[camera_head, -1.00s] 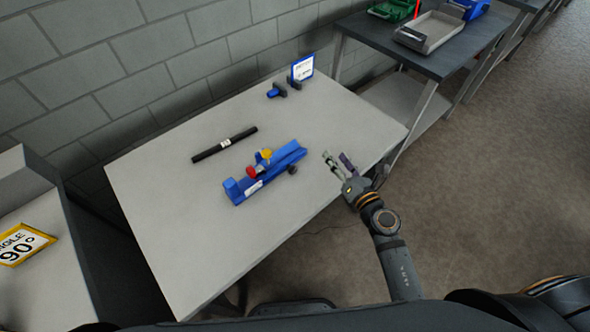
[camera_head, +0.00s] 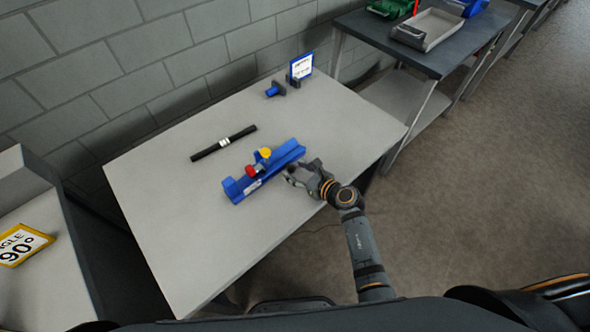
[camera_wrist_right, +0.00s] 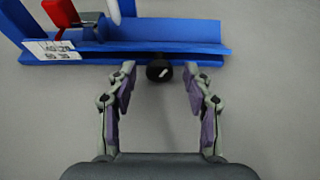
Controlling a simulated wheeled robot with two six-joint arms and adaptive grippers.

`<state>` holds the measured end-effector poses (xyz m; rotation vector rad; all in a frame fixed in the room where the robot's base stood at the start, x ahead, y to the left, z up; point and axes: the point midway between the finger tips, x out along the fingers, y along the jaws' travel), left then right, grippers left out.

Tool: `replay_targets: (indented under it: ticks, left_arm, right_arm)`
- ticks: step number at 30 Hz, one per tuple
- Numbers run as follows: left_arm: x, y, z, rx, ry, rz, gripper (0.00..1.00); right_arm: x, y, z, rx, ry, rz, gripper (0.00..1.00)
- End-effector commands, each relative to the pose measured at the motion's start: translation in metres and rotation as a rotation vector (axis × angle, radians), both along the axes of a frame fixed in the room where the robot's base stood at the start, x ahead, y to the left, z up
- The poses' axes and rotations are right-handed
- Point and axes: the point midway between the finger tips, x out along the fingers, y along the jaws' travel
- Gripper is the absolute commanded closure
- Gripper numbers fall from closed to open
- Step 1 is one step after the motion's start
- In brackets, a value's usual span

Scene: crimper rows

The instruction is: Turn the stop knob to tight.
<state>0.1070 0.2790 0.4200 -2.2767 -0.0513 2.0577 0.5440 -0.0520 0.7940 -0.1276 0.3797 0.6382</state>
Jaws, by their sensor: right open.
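In the right wrist view the fixture (camera_wrist_right: 185,30) runs across the top. A dark round knob with a white mark (camera_wrist_right: 159,71), which appears to be the stop knob, sticks out from its near side. My right gripper (camera_head: 289,170) is at the near side of the fixture. In the wrist view its open fingers (camera_wrist_right: 160,80) stand on either side of the dark knob, apart from it. In the head view the gripper hides that knob. My left gripper is out of view.
A black rod with a white label (camera_head: 224,143) lies behind the fixture. A small blue-and-black part (camera_head: 276,90) and a blue-framed sign (camera_head: 302,66) stand at the far edge. The table's left front (camera_head: 180,245) is clear.

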Motion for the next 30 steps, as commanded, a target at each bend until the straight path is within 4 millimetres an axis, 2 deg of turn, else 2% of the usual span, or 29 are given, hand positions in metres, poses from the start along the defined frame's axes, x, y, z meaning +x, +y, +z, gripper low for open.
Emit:
replay_targets:
  ticks: [4,11,22,26,30]
  left_arm:
    - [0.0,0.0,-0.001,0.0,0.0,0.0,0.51]
    - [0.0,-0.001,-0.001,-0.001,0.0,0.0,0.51]
    - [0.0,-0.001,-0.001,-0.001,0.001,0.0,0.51]
    - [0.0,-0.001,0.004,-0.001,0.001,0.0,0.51]
    - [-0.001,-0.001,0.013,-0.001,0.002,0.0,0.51]
  right_arm:
    - [0.007,0.006,-0.003,0.001,-0.001,0.001,0.48]
    - [0.007,0.006,-0.004,0.0,0.0,0.0,0.48]
    - [0.007,0.006,-0.004,0.0,0.0,0.0,0.97]
    - [0.007,0.005,-0.002,0.023,0.019,0.001,1.0]
    - [0.008,0.003,-0.002,0.147,0.115,0.001,1.0]
